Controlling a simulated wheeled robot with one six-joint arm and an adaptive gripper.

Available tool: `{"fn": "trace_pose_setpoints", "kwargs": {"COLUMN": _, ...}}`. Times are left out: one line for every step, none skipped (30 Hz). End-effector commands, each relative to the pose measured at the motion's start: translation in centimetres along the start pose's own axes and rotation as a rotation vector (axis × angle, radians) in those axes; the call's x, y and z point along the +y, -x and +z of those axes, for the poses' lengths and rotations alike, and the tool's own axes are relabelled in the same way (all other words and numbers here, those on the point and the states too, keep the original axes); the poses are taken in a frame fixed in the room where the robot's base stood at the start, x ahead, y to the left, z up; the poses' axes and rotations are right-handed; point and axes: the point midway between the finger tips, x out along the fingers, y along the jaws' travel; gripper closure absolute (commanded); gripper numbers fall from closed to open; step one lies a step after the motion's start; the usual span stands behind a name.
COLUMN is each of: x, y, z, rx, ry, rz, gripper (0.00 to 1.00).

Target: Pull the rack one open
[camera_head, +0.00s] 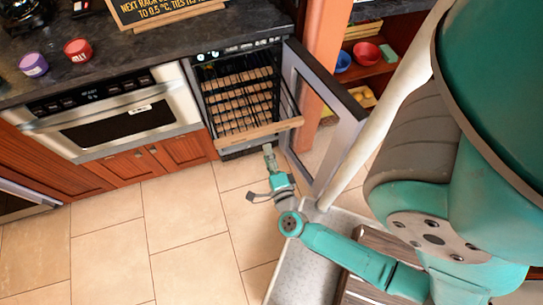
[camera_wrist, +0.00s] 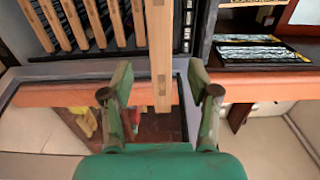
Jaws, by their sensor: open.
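A wine cooler (camera_head: 196,95) stands with its glass door (camera_head: 325,112) swung open to the right. Inside are several wooden-slatted racks. The lowest visible rack's wooden front bar (camera_head: 258,132) stands out past the cooler's front; no label shows which rack is rack one. My gripper (camera_head: 269,152) is just in front of this bar, near its middle. In the wrist view, my gripper (camera_wrist: 160,78) is open, with a wooden bar (camera_wrist: 161,50) appearing between its two fingers. No contact with either finger shows.
An oven (camera_head: 120,120) is built in left of the cooler. The counter above holds a purple jar (camera_head: 34,64), a red jar (camera_head: 78,50) and a black sign (camera_head: 160,10). A shelf with a red bowl (camera_head: 366,53) is at right. Tiled floor (camera_head: 190,220) is clear at left.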

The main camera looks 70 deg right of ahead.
Motion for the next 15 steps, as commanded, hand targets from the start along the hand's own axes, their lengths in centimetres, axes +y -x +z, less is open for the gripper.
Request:
{"fn": "trace_pose_setpoints", "kwargs": {"x": 0.0, "y": 0.5, "z": 0.1, "rx": -0.005, "ry": 0.001, "rz": 0.002, "gripper": 0.4}}
{"fn": "trace_pose_setpoints", "kwargs": {"x": 0.0, "y": 0.7, "z": 0.1, "rx": -0.005, "ry": 0.001, "rz": 0.001, "gripper": 0.4}}
{"fn": "trace_pose_setpoints", "kwargs": {"x": 0.0, "y": 0.9, "z": 0.1, "rx": -0.005, "ry": 0.0, "rz": 0.0, "gripper": 0.4}}
{"fn": "trace_pose_setpoints", "kwargs": {"x": 0.0, "y": 1.1, "z": 0.2, "rx": -0.005, "ry": 0.0, "rz": -0.001, "gripper": 0.4}}
{"fn": "trace_pose_setpoints", "kwargs": {"x": 0.0, "y": 1.3, "z": 0.2, "rx": -0.005, "ry": -0.001, "rz": 0.0, "gripper": 0.4}}
{"fn": "trace_pose_setpoints", "kwargs": {"x": 0.0, "y": 1.6, "z": 0.2, "rx": -0.005, "ry": -0.001, "rz": 0.0, "gripper": 0.4}}
{"fn": "trace_pose_setpoints", "kwargs": {"x": 0.0, "y": 1.7, "z": 0.1, "rx": -0.005, "ry": -0.001, "rz": 0.0, "gripper": 0.4}}
{"fn": "trace_pose_setpoints", "kwargs": {"x": 0.0, "y": 1.9, "z": 0.1, "rx": -0.005, "ry": -0.001, "rz": 0.0, "gripper": 0.4}}
{"fn": "trace_pose_setpoints", "kwargs": {"x": 0.0, "y": 2.1, "z": 0.1, "rx": -0.004, "ry": -0.001, "rz": -0.001, "gripper": 0.4}}
{"fn": "trace_pose_setpoints", "kwargs": {"x": 0.0, "y": 2.2, "z": 0.1, "rx": -0.004, "ry": -0.001, "rz": 0.0, "gripper": 0.4}}
{"fn": "trace_pose_setpoints", "kwargs": {"x": 0.0, "y": 2.3, "z": 0.1, "rx": -0.004, "ry": -0.001, "rz": 0.0, "gripper": 0.4}}
{"fn": "trace_pose_setpoints", "kwargs": {"x": 0.0, "y": 2.4, "z": 0.1, "rx": -0.003, "ry": -0.001, "rz": 0.0, "gripper": 0.4}}
{"fn": "trace_pose_setpoints", "kwargs": {"x": 0.0, "y": 2.5, "z": 0.1, "rx": -0.002, "ry": 0.0, "rz": 0.0, "gripper": 0.4}}
{"fn": "trace_pose_setpoints", "kwargs": {"x": 0.0, "y": 2.6, "z": 0.1, "rx": -0.002, "ry": 0.0, "rz": 0.0, "gripper": 0.4}}
{"fn": "trace_pose_setpoints", "kwargs": {"x": 0.0, "y": 2.7, "z": 0.1, "rx": -0.002, "ry": 0.0, "rz": 0.0, "gripper": 0.4}}
